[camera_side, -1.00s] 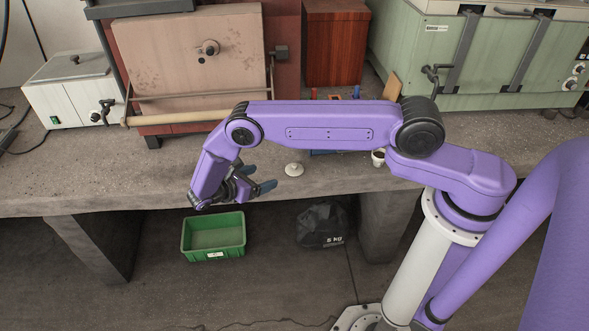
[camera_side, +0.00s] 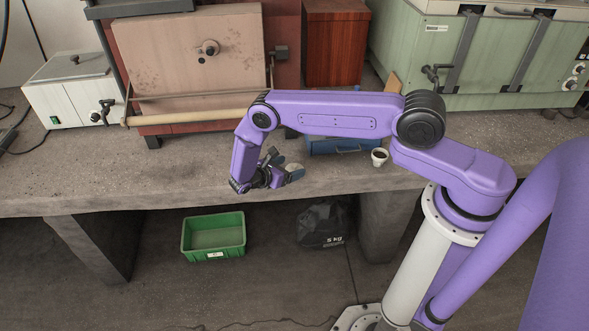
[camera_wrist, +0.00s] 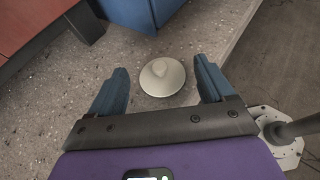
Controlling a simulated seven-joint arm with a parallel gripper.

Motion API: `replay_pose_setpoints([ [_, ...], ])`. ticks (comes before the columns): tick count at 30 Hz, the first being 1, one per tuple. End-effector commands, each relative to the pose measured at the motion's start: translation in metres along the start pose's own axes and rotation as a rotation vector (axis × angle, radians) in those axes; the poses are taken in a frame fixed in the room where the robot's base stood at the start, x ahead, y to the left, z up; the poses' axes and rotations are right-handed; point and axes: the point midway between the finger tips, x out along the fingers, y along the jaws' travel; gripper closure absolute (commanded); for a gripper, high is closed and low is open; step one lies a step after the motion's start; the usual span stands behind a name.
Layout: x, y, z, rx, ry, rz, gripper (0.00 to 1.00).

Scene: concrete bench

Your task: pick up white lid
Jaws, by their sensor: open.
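The white lid (camera_wrist: 162,77) is a round disc with a small knob on top and lies on the concrete bench. In the wrist view it sits just ahead of my gripper (camera_wrist: 164,86), roughly centred between the two blue fingers. The fingers are apart and do not touch it. In the side view my gripper (camera_side: 284,167) is low over the bench near the front edge, and the lid (camera_side: 294,172) is mostly hidden behind the fingers, with only a pale bit showing.
A blue box (camera_side: 340,145) stands just beyond the lid. A small white cup (camera_side: 379,157) with dark contents is to its right. The bench's front edge (camera_side: 150,210) is close by. A green crate (camera_side: 213,255) and a black bag (camera_side: 322,222) are on the floor below.

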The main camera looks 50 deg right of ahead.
Motion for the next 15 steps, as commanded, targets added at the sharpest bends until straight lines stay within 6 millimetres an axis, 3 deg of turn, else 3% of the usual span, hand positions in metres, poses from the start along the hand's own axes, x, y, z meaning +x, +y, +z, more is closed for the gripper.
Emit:
replay_pose_setpoints([
  [6, 0.031, 0.0, 0.001, 0.001, 0.0, -0.003, 0.19],
  [14, 0.034, 0.001, 0.001, 0.001, 0.0, 0.0, 0.19],
  [15, 0.034, 0.001, 0.001, 0.001, 0.0, 0.0, 0.32],
])
